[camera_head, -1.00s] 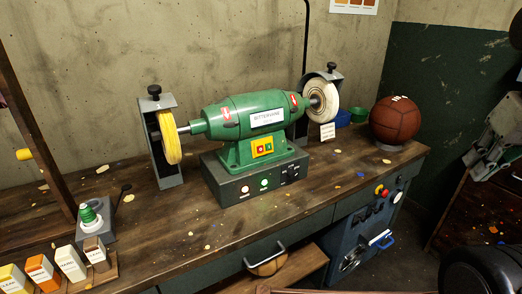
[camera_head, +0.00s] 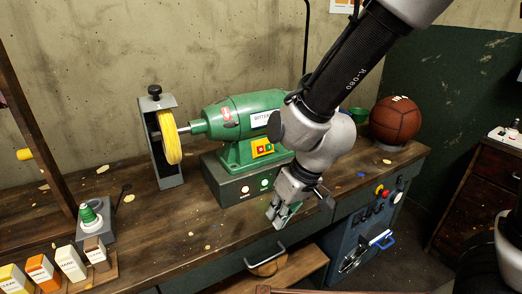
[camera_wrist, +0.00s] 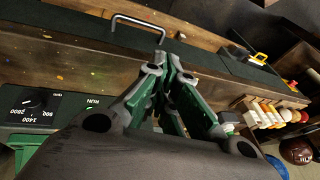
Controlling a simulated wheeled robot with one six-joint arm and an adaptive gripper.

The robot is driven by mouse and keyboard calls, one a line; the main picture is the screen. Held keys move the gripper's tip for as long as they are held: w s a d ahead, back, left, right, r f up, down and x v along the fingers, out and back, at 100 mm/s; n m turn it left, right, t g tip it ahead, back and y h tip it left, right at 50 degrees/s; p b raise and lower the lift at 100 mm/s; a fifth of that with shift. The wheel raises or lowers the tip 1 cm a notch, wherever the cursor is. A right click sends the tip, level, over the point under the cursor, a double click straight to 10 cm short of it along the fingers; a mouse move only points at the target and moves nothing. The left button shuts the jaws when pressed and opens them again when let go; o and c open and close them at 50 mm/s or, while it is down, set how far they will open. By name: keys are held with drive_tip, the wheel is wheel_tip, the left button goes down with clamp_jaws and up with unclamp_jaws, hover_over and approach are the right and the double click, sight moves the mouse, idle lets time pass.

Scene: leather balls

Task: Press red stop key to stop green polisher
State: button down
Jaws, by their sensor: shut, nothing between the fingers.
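The green polisher (camera_head: 236,118) stands on a dark grey base on the workbench, with a yellow wheel (camera_head: 170,138) at its left end. A small yellow key plate (camera_head: 262,147) with red on it sits on its front; the single keys are too small to tell well. My gripper (camera_head: 281,221) is shut and empty, pointing down near the bench's front edge, below and right of the key plate and apart from it. My arm hides the polisher's right end and white wheel. In the wrist view my shut fingers (camera_wrist: 168,62) show, with the base's dial (camera_wrist: 36,101) and lit green RUN lamp (camera_wrist: 90,108) at left.
A brown leather ball (camera_head: 396,121) rests at the bench's right end. A row of small boxes (camera_head: 64,262) and a grey stand with a green-and-white top (camera_head: 92,215) are at front left. A drawer handle (camera_head: 265,256) juts below the front edge. The bench left of my gripper is mostly clear.

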sight(261, 149)
drive_tip(key=w+a+f+t, duration=0.1)
drive_tip(key=a+f+t, duration=0.1)
drive_tip(key=w+a+f+t, duration=0.2)
drive_tip(key=a+f, duration=0.1)
drive_tip(key=w+a+f+n+t, duration=0.1)
drive_tip(key=a+f+t, duration=0.1)
drive_tip(key=a, duration=0.1)
drive_tip(key=shift+w+f+t, duration=0.15)
drive_tip(key=shift+w+t, duration=0.15)
drive_tip(key=shift+w, duration=0.1)
drive_tip(key=w+d+r+t+h, duration=0.2)
drive_tip(key=w+t, duration=0.1)
drive_tip(key=w+d+r+t, duration=0.1)
drive_tip(key=shift+w+d+r+h, duration=0.1)
drive_tip(key=shift+w+d+h, duration=0.2)
drive_tip(key=shift+w+h, duration=0.1)
drive_tip(key=w+d+r+t+h, duration=0.1)
drive_tip(key=d+r+t+h, duration=0.3)
drive_tip(key=r, duration=0.6)
drive_tip(key=shift+w+d+r+n+t+h, duration=0.15)
drive_tip(key=shift+w+d+n+t+h, duration=0.35)
drive_tip(key=shift+d, duration=0.65)
drive_tip(key=shift+s, duration=0.1)
drive_tip(key=w+a+f, duration=0.2)
drive_tip(key=w+a, duration=0.3)
drive_tip(key=w, duration=0.2)
drive_tip(key=shift+w, duration=0.2)
